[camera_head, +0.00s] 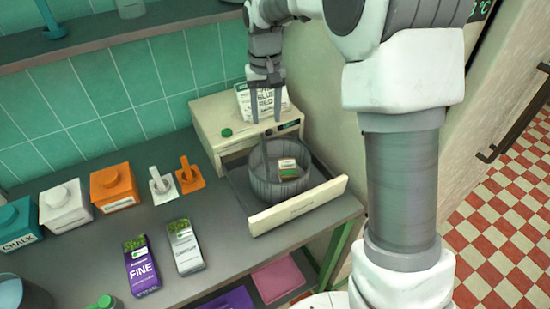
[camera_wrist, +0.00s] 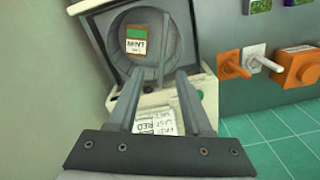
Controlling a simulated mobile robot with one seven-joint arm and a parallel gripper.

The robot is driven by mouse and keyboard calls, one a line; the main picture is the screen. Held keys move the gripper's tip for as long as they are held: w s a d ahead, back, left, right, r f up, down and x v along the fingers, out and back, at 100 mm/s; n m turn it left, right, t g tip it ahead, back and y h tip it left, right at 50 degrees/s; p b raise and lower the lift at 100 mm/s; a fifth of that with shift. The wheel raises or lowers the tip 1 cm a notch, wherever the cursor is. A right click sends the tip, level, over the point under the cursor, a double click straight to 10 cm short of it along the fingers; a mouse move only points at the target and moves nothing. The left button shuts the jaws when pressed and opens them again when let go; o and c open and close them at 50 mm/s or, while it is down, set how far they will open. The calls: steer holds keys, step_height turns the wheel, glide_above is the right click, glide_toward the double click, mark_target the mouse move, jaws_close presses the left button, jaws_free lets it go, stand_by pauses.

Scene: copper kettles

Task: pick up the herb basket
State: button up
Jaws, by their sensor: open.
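The herb basket (camera_head: 261,184) is a round grey tub with ribbed sides, standing in the pulled-out drawer of a cream cabinet. A small packet with a green band (camera_head: 289,169) lies inside it. In the wrist view I look down into the basket (camera_wrist: 167,50), and the packet (camera_wrist: 135,40) reads "MINT".
The cream drawer front (camera_head: 297,206) stands out over the counter. A lettered card (camera_head: 262,102) leans on the cabinet top behind my gripper.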

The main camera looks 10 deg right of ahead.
mark_target(265, 161)
step_height(265, 161, down, 12)
steer(key=shift+w+a+f+p, duration=0.1)
steer(key=shift+w+f+p, duration=0.05)
steer(key=shift+p, duration=0.2)
steer(key=shift+w+a+f+p, duration=0.15)
steer(key=shift+f+p, duration=0.1)
steer(key=shift+f, duration=1.15)
steer(key=shift+w+a+f+p, duration=0.15)
steer(key=shift+f+p, duration=0.1)
steer(key=shift+f, duration=1.1)
steer(key=shift+c, duration=0.2)
jaws_close()
